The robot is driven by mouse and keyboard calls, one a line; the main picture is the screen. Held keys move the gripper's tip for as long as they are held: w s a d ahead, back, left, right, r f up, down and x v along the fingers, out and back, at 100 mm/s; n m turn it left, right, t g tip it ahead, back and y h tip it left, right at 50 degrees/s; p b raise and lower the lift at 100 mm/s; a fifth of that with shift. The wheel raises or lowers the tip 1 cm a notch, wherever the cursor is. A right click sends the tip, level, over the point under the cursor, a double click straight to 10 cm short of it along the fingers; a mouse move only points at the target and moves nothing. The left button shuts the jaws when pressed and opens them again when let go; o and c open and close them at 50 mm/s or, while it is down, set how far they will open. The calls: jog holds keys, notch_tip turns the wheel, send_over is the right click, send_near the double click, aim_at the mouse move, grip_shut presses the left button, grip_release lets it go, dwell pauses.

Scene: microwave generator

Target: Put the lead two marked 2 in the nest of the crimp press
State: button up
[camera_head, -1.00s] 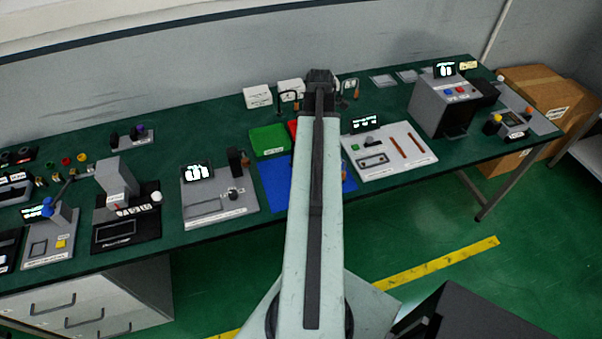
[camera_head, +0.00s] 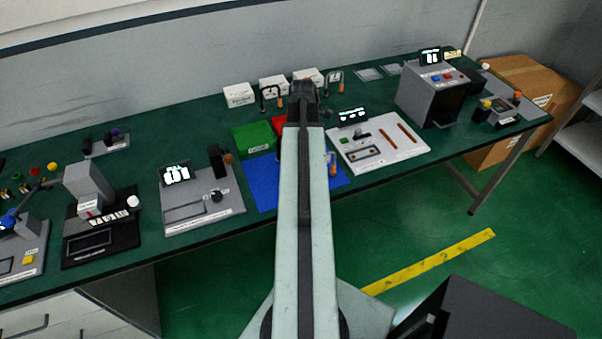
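My gripper (camera_head: 303,90) is at the far end of my arm, over the back middle of the bench. It is small and dark, and its fingers cannot be made out. Hook-shaped dark leads with orange-brown ends stand on both sides of it, one to the left (camera_head: 270,97) and one to the right (camera_head: 334,82). Their marks are too small to read, so I cannot tell which is lead two. A grey press-like machine (camera_head: 88,186) on a black base with a white knob stands at the left. I cannot tell whether it is the crimp press, and no nest is clear.
White labelled boxes (camera_head: 239,95) stand behind the leads. A green tray (camera_head: 253,138) and a blue mat (camera_head: 263,185) lie partly behind my arm. A grey station with a display (camera_head: 200,205), a white board (camera_head: 385,150) and a grey box machine (camera_head: 428,95) stand on the bench.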

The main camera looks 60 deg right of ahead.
jog(key=shift+f, duration=0.1)
grip_shut()
dwell(1.3)
